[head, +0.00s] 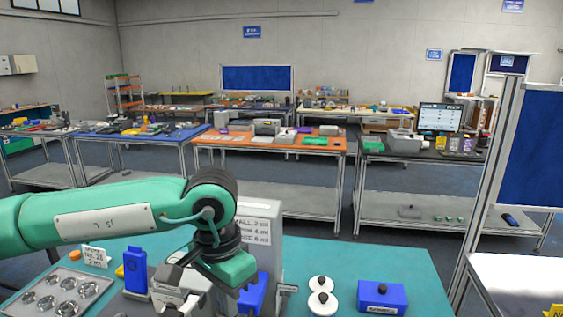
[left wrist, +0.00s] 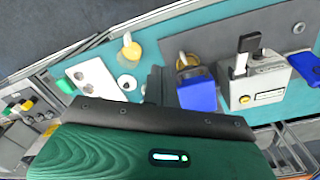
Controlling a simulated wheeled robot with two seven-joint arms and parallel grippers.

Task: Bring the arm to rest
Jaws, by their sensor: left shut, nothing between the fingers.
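My left arm (head: 110,215) is green and reaches in from the left over the teal workbench (head: 410,262). Its gripper (head: 185,285) points down above the grey and blue devices near the front of the bench. The gripper is shut with nothing held. In the left wrist view the dark gripper fingers (left wrist: 155,85) show above the bench, between a white plate with round parts and a blue block (left wrist: 198,92). The arm hides part of the grey box with printed labels (head: 262,225). My right gripper does not show.
A tray of round metal parts (head: 60,293) lies at the bench's left. A blue upright device (head: 136,270) stands beside the gripper. Two white round pieces with dark knobs (head: 322,284) and a blue box (head: 382,298) sit to the right. Bare bench lies behind them.

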